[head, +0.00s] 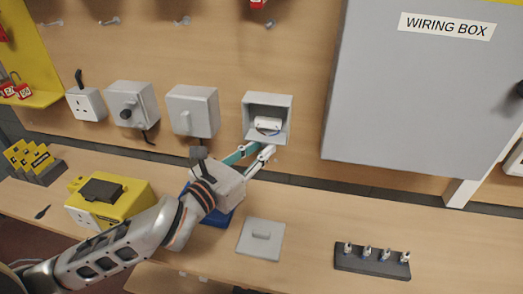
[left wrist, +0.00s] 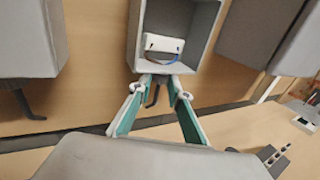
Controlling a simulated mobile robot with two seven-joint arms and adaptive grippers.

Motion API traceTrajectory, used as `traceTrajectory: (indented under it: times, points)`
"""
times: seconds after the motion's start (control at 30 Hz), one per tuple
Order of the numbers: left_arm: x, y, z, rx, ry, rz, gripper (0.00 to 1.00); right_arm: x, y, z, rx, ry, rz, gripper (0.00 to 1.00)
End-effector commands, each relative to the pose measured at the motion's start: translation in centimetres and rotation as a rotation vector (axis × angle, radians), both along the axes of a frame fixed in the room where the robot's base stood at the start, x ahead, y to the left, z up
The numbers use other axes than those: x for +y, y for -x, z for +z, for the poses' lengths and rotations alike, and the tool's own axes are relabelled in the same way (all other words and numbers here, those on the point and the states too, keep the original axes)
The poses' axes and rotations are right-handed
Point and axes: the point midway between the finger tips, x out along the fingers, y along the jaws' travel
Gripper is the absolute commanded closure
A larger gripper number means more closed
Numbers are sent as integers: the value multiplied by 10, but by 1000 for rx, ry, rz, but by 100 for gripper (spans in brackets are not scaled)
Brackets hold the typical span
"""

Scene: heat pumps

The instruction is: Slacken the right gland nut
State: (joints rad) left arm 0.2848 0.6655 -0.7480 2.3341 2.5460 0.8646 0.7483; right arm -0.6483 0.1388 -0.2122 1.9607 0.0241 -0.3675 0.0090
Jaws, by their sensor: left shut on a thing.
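The open grey box (head: 287,104) on the wall has a white terminal block (head: 268,125) and coloured wires inside. My left gripper (head: 258,148) reaches up to the underside of this box. In the left wrist view my left gripper (left wrist: 160,82) has its fingertips close together just below the box (left wrist: 215,25), shut on the small gland nut there. The nut itself is mostly hidden by the fingertips. A short dark cable end (left wrist: 152,97) hangs behind the fingers. My right gripper is in neither view.
A loose grey cover (head: 261,240) lies on the bench below. A dark rack of several small parts (head: 372,261) lies to the right. The large wiring box (head: 415,95) juts out at right. Closed boxes (head: 192,110) and a yellow case (head: 125,210) are left.

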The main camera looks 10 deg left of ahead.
Motion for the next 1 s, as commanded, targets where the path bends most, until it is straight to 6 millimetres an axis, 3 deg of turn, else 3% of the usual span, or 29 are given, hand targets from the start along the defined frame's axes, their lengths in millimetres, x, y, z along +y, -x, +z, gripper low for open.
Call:
traceTrajectory:
  times: [0.2,0.6,0.63,0.7,1.0]
  points:
    - [3,-1,1,0,-3,-97,100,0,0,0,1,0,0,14]
    - [3,-1,0,2,2,-116,100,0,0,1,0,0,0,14]
    - [3,-1,0,2,2,-116,77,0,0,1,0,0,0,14]
    - [3,-1,0,2,2,-116,65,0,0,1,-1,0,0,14]
    - [3,-1,0,2,1,-115,65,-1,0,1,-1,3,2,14]
